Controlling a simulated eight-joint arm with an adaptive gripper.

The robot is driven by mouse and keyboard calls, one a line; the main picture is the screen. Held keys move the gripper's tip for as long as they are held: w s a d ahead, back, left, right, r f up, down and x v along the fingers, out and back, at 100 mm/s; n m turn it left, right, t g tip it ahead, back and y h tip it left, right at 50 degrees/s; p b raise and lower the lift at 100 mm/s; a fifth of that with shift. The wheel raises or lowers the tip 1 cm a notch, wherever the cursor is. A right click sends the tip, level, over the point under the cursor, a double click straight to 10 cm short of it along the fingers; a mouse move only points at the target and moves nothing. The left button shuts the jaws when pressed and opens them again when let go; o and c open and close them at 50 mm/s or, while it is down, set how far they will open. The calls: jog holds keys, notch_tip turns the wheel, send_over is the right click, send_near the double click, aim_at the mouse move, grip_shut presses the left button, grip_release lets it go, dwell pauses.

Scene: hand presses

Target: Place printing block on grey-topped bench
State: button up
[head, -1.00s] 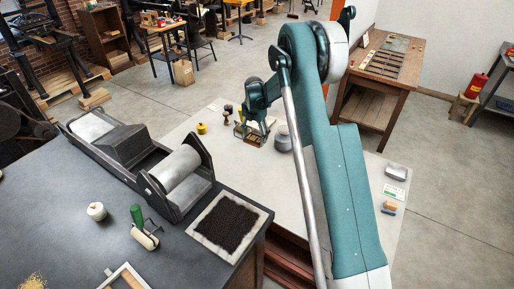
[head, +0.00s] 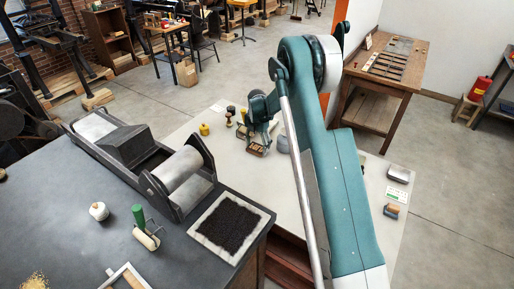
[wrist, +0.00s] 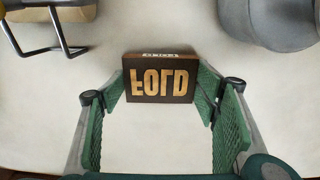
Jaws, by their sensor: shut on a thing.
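The printing block (wrist: 160,82) is a dark brown block with raised tan letters. In the wrist view it sits between the green pads of my gripper (wrist: 159,88), which is shut on it. In the head view my gripper (head: 259,142) and the block (head: 256,150) are over the pale-topped bench (head: 200,137). I cannot tell whether the block touches that top. A dark grey-topped bench (head: 70,205) stands nearer, at the left. My arm hides part of the pale top.
On the dark bench are a roller press (head: 130,150), a green-handled roller (head: 146,232), a white pot (head: 98,211) and a black inked slab (head: 230,226). A grey jar (head: 282,144) stands right of my gripper. A yellow pot (head: 204,129) is left of it. Small items lie at the pale bench's right.

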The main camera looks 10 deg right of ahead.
aim_at(257, 148)
jog(key=shift+f, duration=0.2)
jog(key=o, duration=0.9)
jog(key=shift+r, duration=0.1)
notch_tip(257, 148, up, 12)
jog(key=shift+r, duration=0.1)
dwell(0.5)
dwell(0.5)
